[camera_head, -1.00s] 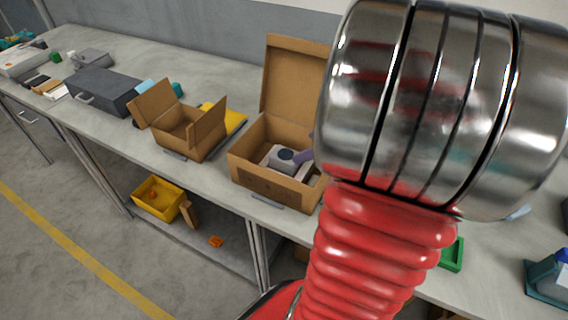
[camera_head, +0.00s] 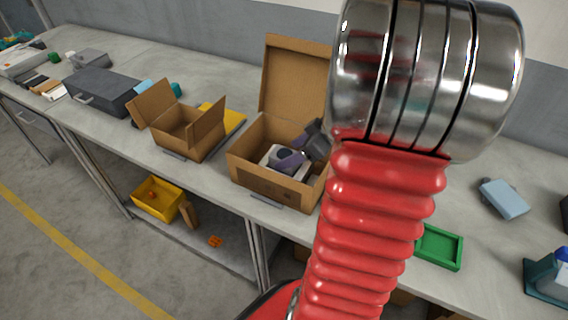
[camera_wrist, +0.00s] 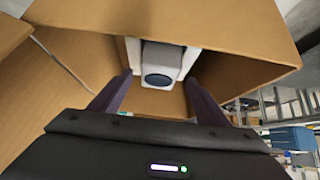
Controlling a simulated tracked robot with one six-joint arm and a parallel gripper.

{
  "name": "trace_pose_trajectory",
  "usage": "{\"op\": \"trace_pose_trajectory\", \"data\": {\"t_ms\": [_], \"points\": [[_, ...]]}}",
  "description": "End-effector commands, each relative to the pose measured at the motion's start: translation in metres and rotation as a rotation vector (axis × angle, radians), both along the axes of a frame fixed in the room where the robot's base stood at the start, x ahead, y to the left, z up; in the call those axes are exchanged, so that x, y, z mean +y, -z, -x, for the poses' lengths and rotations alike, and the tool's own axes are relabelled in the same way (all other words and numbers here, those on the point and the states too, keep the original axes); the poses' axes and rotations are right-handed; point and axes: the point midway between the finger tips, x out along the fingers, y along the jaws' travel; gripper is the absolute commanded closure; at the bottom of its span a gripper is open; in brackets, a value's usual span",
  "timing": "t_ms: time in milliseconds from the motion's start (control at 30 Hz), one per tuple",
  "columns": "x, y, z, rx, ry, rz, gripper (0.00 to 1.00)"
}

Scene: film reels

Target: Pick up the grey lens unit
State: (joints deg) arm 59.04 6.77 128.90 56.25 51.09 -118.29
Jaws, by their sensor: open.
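The grey lens unit (camera_head: 270,154), a pale grey block with a dark round lens, sits inside an open cardboard box (camera_head: 262,184) on the bench. In the wrist view the lens unit (camera_wrist: 164,57) faces me with its dark lens toward the camera. My gripper (camera_wrist: 158,84) is open, with one finger to each side of the lens unit in that view. Whether the fingers touch it I cannot tell. In the head view my gripper (camera_head: 288,163) reaches into the box from the right, its dark purple finger overlapping the unit and hiding part of it.
The box's raised lid (camera_head: 295,80) stands at the back. Left of it are a smaller open carton (camera_head: 175,130) and a dark grey case (camera_head: 100,92). A green tray (camera_head: 440,248) and a light blue item (camera_head: 503,199) lie to the right. My arm hides part of the bench.

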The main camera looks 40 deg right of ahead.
Motion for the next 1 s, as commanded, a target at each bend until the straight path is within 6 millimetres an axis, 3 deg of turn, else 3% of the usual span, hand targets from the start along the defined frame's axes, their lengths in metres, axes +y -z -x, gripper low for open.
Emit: {"op": "trace_pose_trajectory", "data": {"t_ms": [300, 833, 1000], "points": [[0.007, 0.025, -0.023, 0.001, -0.001, -0.001, 0.31], [0.007, 0.025, -0.023, 0.000, -0.001, 0.000, 0.31], [0.007, 0.025, -0.023, 0.000, -0.001, 0.000, 0.42]]}}
